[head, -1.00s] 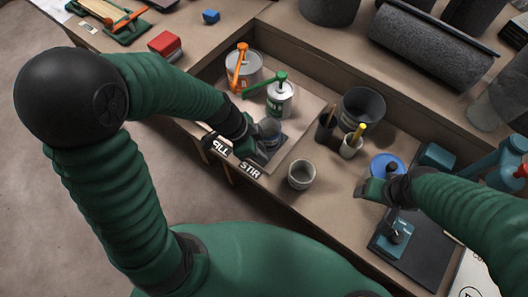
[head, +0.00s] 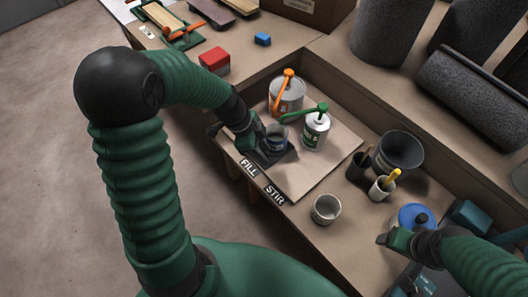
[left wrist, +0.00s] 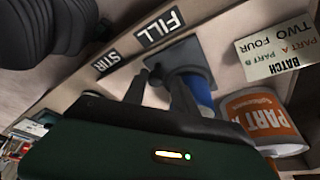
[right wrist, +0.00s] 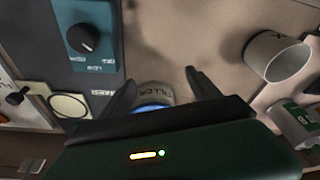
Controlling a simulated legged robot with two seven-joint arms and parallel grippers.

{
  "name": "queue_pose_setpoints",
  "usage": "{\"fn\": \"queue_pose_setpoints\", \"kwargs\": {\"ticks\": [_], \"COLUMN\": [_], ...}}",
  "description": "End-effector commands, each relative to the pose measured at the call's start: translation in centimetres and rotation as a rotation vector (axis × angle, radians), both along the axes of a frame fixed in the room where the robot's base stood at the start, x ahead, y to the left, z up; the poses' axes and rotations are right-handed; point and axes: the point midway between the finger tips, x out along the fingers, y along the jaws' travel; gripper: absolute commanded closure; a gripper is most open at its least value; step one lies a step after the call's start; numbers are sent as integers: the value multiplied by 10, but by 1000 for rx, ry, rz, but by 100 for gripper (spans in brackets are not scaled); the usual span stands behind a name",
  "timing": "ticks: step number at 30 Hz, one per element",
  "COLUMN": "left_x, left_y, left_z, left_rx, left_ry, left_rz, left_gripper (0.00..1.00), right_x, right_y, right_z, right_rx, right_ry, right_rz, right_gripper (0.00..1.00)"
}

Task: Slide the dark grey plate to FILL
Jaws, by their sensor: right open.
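The dark grey plate (head: 285,158) lies on the light board on the bench, beside the FILL label (head: 249,168). A grey cup (head: 277,135) stands on it. In the left wrist view the plate (left wrist: 190,52) sits right by the FILL label (left wrist: 160,27), with blue showing on the cup (left wrist: 201,88). The STIR label (head: 275,194) is farther to the right. My left gripper (head: 254,138) is low at the plate's left side; its fingers (left wrist: 158,80) flank a small dark part, and their grip is unclear. My right gripper (head: 383,240) is open near a blue-lidded tub (head: 415,216).
Behind the plate stand a can with an orange pump (head: 286,95) and a can with a green pump (head: 315,130). A small grey cup (head: 326,209), brush holders (head: 382,188) and a dark bucket (head: 400,152) are to the right. The board right of the plate is clear.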

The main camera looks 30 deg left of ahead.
Motion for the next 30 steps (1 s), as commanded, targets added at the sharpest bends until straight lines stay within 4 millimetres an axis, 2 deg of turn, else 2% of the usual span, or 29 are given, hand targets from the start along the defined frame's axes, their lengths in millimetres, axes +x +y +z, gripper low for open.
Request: {"fn": "queue_pose_setpoints", "kwargs": {"ticks": [13,17,20,30], "left_x": [-2,-3,-6,-21], "left_y": [0,3,10,44], "left_z": [-1,9,29,120], "left_rx": [-2,-1,1,2], "left_ry": [4,3,1,1], "left_rz": [-1,0,1,1], "left_gripper": [70,70,70,70], "right_x": [0,0,0,0], "right_y": [0,0,0,0], "right_z": [0,5,13,45], "right_rx": [0,0,0,0], "right_ry": [0,0,0,0], "right_rz": [0,0,0,0], "right_gripper": [29,29,29,29]}}
